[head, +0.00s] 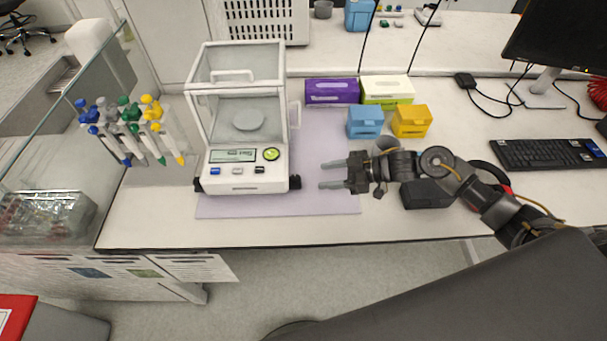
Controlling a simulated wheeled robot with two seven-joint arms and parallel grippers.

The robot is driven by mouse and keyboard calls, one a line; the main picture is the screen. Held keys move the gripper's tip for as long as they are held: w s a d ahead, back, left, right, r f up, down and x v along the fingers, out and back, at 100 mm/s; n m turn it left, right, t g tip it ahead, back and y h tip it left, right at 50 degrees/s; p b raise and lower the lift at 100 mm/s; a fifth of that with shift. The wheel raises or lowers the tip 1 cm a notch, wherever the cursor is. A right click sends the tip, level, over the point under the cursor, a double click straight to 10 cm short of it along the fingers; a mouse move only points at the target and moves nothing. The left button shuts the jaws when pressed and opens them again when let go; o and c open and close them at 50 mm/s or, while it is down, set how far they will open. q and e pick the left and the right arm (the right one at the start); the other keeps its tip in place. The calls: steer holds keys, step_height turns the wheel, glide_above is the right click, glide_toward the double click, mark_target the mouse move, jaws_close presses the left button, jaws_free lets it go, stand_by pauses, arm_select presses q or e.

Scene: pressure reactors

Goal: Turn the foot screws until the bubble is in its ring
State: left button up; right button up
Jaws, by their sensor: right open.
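The analytical balance (246,181) stands on the bench with its glass draft shield (235,65) shut around a round pan (248,120). A round yellow-green bubble level (271,154) sits on its front right. The bubble's place against the ring is too small to tell. A dark foot screw (295,182) shows at the front right corner and another foot screw (198,185) at the front left. My right gripper (327,175) is open and empty, just right of the right foot screw, fingers pointing left at it, apart from it. My left gripper is out of view.
The balance stands on a pale mat (335,208). Purple (332,91) and green-white boxes (387,90), a blue box (365,121) and a yellow box (410,121) stand behind my right arm. A pipette stand (125,115) is at left. The mat's front is clear.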

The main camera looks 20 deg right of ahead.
mark_target(299, 178)
steer(key=p+x, duration=0.1)
steer(key=x, duration=0.6)
steer(key=shift+w+a+f, duration=0.15)
steer(key=shift+a, duration=0.15)
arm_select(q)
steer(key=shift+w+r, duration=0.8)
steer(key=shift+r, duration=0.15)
arm_select(e)
steer(key=c, duration=1)
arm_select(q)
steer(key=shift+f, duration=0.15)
arm_select(e)
steer(key=shift+o, duration=0.2)
steer(key=shift+f, duration=0.1)
